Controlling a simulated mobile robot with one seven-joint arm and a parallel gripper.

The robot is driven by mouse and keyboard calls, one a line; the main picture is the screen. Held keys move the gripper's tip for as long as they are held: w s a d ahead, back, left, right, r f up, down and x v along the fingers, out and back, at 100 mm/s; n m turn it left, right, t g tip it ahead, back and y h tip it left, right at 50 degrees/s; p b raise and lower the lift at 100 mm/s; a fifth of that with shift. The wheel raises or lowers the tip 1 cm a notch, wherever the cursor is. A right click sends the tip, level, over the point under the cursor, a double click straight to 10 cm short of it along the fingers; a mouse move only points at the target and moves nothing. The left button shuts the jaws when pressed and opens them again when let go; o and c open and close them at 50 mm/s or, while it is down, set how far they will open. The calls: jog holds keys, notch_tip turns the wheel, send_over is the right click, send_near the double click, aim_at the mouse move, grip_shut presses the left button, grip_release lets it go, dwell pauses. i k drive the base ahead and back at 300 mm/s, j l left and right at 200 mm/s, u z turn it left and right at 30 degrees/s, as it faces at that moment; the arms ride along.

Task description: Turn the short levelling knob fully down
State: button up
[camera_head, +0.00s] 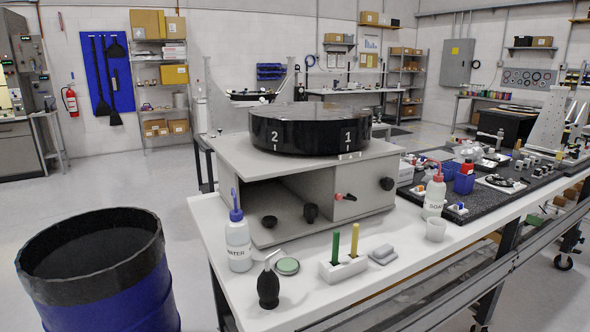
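The grey fixture (362,175) stands on the white bench and carries a black round disc (300,130) marked 2 and 1. I cannot tell for sure which is the short levelling knob, nor how far any is turned. My gripper is not in view.
On the white bench (300,306) in front are a water bottle (238,245), a black blower bulb (268,288), a holder with green and yellow sticks (343,267) and a red-topped bottle (435,193). A blue drum (110,290) stands at left; floor behind it is clear.

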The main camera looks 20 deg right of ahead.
aim_at(269, 221)
jog(key=i+j, duration=0.15)
jog(key=i, duration=0.25)
jog(key=i+j, duration=0.2)
jog(key=i, duration=0.15)
jog(key=i+j, duration=0.15)
jog(key=i, duration=0.25)
jog(key=z, duration=0.05)
